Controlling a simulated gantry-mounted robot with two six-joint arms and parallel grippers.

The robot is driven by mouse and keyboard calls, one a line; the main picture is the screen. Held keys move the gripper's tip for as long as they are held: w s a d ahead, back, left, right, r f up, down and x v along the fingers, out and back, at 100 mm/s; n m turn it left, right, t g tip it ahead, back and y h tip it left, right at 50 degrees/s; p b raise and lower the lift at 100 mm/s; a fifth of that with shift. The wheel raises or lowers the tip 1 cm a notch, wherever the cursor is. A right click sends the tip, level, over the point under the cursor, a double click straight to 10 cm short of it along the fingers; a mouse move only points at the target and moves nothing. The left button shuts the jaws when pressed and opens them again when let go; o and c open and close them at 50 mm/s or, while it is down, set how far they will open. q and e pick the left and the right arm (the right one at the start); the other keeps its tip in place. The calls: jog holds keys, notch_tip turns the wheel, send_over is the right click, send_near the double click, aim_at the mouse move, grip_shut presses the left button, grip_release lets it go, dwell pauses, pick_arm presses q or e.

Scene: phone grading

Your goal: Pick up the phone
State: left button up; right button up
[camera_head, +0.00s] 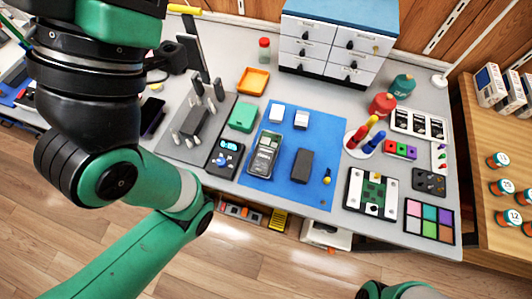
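A dark phone-shaped device (264,155) with a greyish upper part lies on the left of the blue mat (255,180). A plain black phone-like slab (302,166) lies to its right on the same mat. Another dark slab (152,116) lies at the left, partly hidden behind my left arm. I cannot tell which of these the task means. My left arm crosses the left side and bends out of the frame at lower left; its gripper is not in view. Only a piece of my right arm shows at the bottom edge, and its gripper is not in view.
A grey fixture plate with posts (178,150), a blue-screen device (225,158) and a green box (243,117) stand left of the mat. A round holder with coloured screwdrivers (353,151), a green circuit board (371,194) and a colour-patch card (429,220) are right. Drawers (337,47) stand behind.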

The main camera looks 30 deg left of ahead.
pick_arm(q)
jog(key=shift+o, duration=0.3)
jog(key=o, duration=0.7)
jog(key=shift+o, duration=0.2)
